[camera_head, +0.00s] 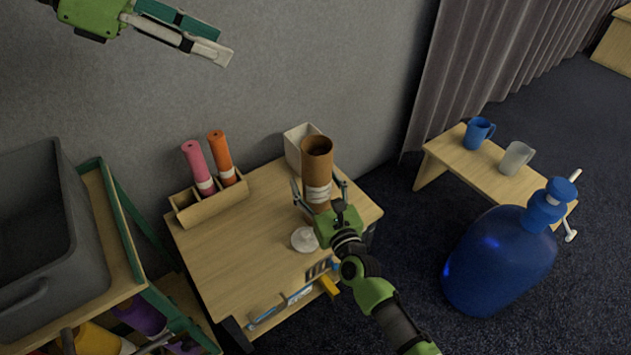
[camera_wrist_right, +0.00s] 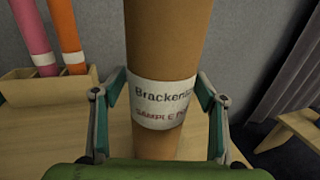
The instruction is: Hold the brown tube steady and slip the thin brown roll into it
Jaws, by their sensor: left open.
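The brown tube (camera_head: 317,160) stands upright near the back of the small wooden table, with a white printed label around it. It also fills the middle of the right wrist view (camera_wrist_right: 163,40). My right gripper (camera_head: 319,190) has its fingers on either side of the tube. In the right wrist view the gripper's fingers (camera_wrist_right: 162,85) appear spread, with narrow gaps beside the label. My left gripper (camera_head: 222,47) is open and empty, high at the upper left, far from the table. I see no thin brown roll in either view.
A pink roll (camera_head: 196,165) and an orange roll (camera_head: 221,157) stand in a wooden holder (camera_head: 212,207). A white box (camera_head: 293,150) is behind the tube, and a round white object (camera_head: 305,239) is in front.

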